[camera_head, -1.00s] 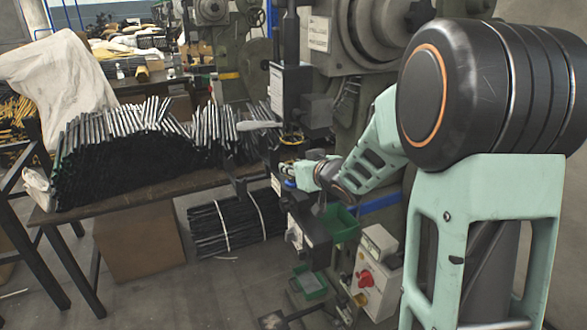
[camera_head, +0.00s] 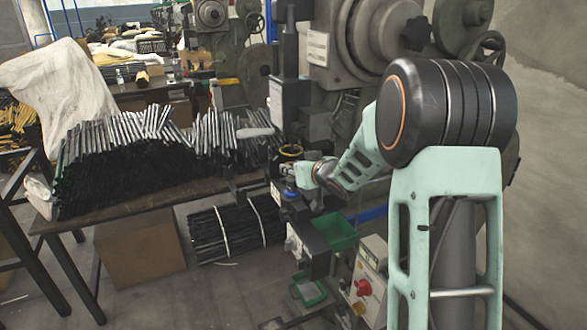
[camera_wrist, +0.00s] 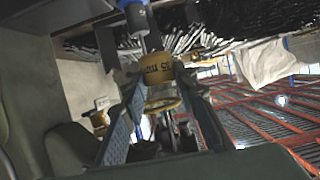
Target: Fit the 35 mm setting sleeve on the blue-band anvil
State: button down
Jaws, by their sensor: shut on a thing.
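The yellow setting sleeve (camera_wrist: 158,69), with "35 mm" printed on it, sits between my fingertips in the wrist view. My gripper (camera_wrist: 160,80) is shut on it, one finger at each side. A grey post (camera_wrist: 137,19) with blue at its end stands just above the sleeve in the picture; I cannot tell whether they touch.
The press (camera_head: 318,62) rises behind my gripper. A green bin (camera_head: 336,232) and a control box with red knobs (camera_head: 366,285) are below it. A table (camera_head: 130,203) at left bears piled dark rods with bright ends. Bundled rods (camera_head: 230,228) lie on the floor.

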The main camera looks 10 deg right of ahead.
aim_at(294, 162)
jog(key=shift+w+d+p, duration=0.15)
jog(key=shift+w+p, duration=0.3)
jog(key=shift+w, duration=0.45)
jog(key=shift+w+d+p, duration=0.15)
jog(key=shift+w+p, duration=0.25)
jog(key=shift+w, duration=0.5)
jog(key=shift+s+f+b, duration=0.1)
jog(key=shift+f+b, duration=1.05)
jog(key=shift+f, duration=0.3)
jog(key=c, duration=1.5)
grip_release()
jog(key=shift+o, duration=0.2)
jog(key=shift+f, duration=0.15)
jog(key=shift+s, duration=0.1)
jog(key=v, duration=1.2)
